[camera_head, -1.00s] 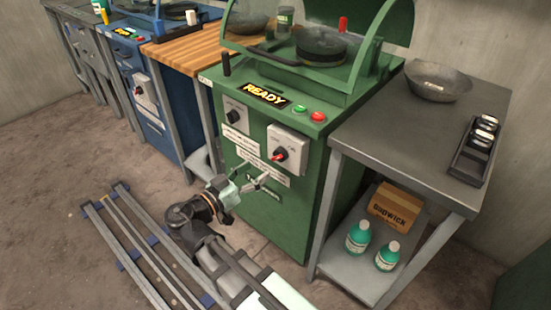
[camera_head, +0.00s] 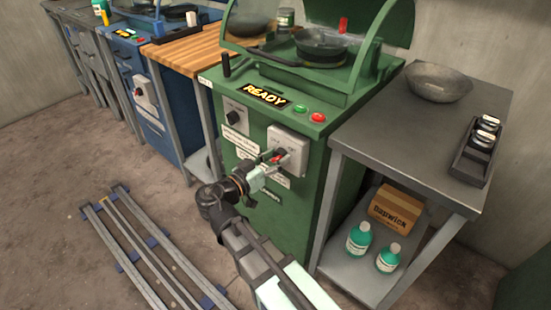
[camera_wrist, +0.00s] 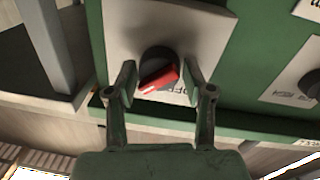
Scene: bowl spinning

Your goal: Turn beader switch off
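The beader switch is a black round knob with a red handle (camera_wrist: 158,80) on a pale grey plate on the front of the green machine. In the wrist view the picture is turned over, and part of an "OFF" label shows beside the knob. The red handle is tilted. My gripper (camera_wrist: 159,88) is open, with one finger on each side of the knob; I cannot tell whether either touches it. In the head view my gripper (camera_head: 273,162) is at the switch box (camera_head: 288,147) and partly hides the knob.
The green machine (camera_head: 300,110) has a lit "READY" sign (camera_head: 265,96), a green button (camera_head: 299,108), a red button (camera_head: 318,117) and a second black knob (camera_head: 233,117) at left. A grey table (camera_head: 395,115) stands close at right. Floor rails (camera_head: 150,250) lie at left.

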